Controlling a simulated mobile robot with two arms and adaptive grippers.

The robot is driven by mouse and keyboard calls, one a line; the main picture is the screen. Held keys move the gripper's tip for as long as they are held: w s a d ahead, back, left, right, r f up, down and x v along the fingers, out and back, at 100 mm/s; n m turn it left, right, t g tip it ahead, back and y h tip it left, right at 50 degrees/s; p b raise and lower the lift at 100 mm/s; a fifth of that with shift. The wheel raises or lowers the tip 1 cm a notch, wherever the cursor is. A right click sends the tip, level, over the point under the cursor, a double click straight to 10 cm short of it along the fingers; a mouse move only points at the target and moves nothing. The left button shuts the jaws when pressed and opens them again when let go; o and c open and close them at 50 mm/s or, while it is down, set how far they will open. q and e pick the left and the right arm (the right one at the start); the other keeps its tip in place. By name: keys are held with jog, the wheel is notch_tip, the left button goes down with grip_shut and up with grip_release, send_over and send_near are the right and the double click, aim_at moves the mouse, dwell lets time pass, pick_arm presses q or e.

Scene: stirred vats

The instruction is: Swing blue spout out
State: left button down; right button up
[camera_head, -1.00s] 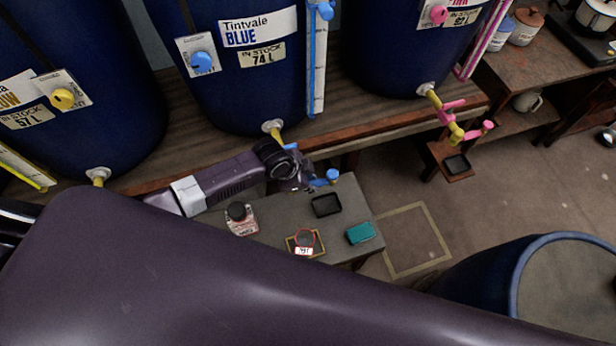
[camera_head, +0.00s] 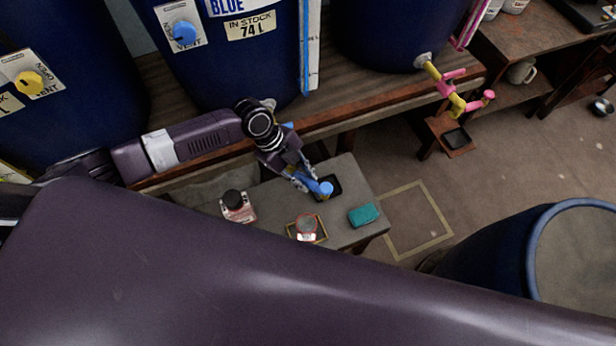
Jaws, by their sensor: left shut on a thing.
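The blue spout (camera_head: 325,188) belongs to the Tintvale Blue vat (camera_head: 262,65) and ends in a round blue cap. It points out from the bench edge, over or just above a small black tray (camera_head: 336,180). My left gripper (camera_head: 308,183) is shut on the blue spout near its outer end, reaching in from the upper left. My left wrist hides the spout's joint and most of its pipe. My right gripper is not in view.
The low grey table (camera_head: 355,232) also holds a dark-capped bottle (camera_head: 236,204), a small framed item (camera_head: 307,228) and a teal sponge (camera_head: 363,214). A pink spout (camera_head: 450,92) stands at right, and a large drum (camera_head: 575,255) at lower right.

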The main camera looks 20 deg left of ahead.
pick_arm(q)
jog(key=m+b, duration=0.1)
jog(key=s+a+m+g+b, duration=0.1)
jog(key=m, duration=0.1)
jog(key=m+g+b, duration=0.1)
jog(key=shift+s+a+m, duration=0.2)
jog(key=shift+s+m, duration=0.1)
jog(key=shift+s, duration=0.05)
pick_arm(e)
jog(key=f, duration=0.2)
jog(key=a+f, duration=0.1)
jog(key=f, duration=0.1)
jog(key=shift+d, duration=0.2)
pick_arm(q)
jog(key=c, duration=1.7)
grip_release()
jog(key=shift+c, duration=0.2)
jog(key=v, duration=1.2)
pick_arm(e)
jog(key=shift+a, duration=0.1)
